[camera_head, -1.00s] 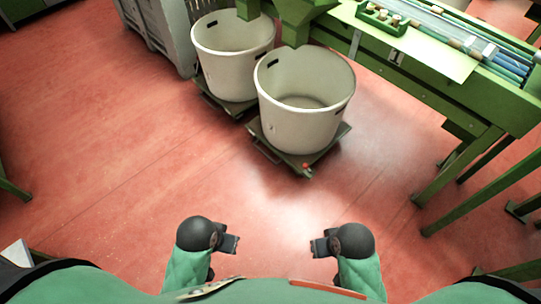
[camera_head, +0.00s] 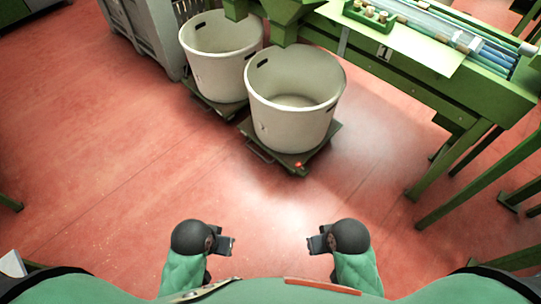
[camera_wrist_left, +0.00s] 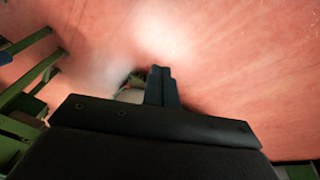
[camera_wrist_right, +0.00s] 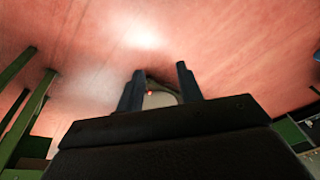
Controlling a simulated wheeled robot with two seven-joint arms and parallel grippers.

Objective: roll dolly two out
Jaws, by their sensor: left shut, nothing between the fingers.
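Two low green dollies each carry a large cream tub. I see no number on either dolly. My left gripper (camera_head: 232,246) is shut and empty, with its fingers together in the left wrist view (camera_wrist_left: 161,85). My right gripper (camera_head: 312,243) is empty; its fingers stand apart in the right wrist view (camera_wrist_right: 160,85). Both are well short of the dollies.
A green machine bench (camera_head: 440,95) stands at the back right, its legs on the floor; a small green rack (camera_head: 368,16) sits on top. A grey crate (camera_head: 145,40) is beside the farther tub. Red floor (camera_head: 130,190) is clear in front of the dollies.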

